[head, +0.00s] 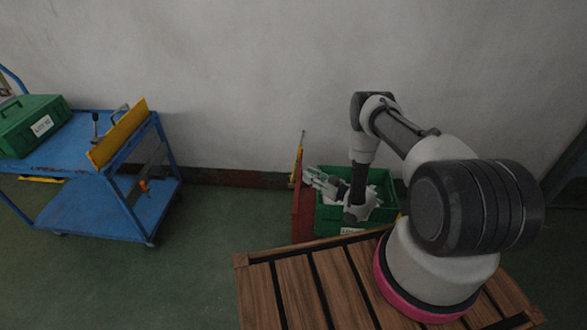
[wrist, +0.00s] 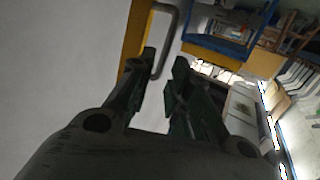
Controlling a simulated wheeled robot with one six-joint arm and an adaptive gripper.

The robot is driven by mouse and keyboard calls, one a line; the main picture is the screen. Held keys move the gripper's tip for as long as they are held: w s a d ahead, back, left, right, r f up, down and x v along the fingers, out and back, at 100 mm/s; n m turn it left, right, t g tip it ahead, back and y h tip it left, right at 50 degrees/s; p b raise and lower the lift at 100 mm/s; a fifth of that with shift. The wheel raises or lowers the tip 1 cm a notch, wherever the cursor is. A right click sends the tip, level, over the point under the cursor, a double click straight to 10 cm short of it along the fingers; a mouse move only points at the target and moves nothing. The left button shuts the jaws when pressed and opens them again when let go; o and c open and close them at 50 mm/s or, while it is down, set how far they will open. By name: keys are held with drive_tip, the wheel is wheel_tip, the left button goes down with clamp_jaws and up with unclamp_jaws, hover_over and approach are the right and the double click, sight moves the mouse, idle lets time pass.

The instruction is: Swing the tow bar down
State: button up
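A yellow bar (wrist: 137,35) with a grey U-shaped handle (wrist: 172,45) shows at the top of the wrist view, just beyond my fingertips. I take it to be the tow bar. In the head view a narrow yellow piece (head: 297,165) stands upright above a red part (head: 303,208), just left of my gripper. It may be the same bar seen edge-on, but I cannot be sure. My gripper (head: 315,180) points left, with its dark fingers (wrist: 163,65) apart and nothing clearly held. The handle overlaps the gap between them in view; contact cannot be told.
A blue cart (head: 150,203) at left carries a green case (head: 35,125) and a yellow panel (head: 120,132). A green crate (head: 383,218) lies under my arm, by the wall. A slatted wooden top (head: 295,285) is in front. Floor between cart and crate is clear.

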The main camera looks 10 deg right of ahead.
sight(296, 170)
drive_tip(key=x, duration=0.7)
drive_tip(key=shift+a+f, duration=0.15)
drive_tip(key=shift+a, duration=0.15)
clamp_jaws()
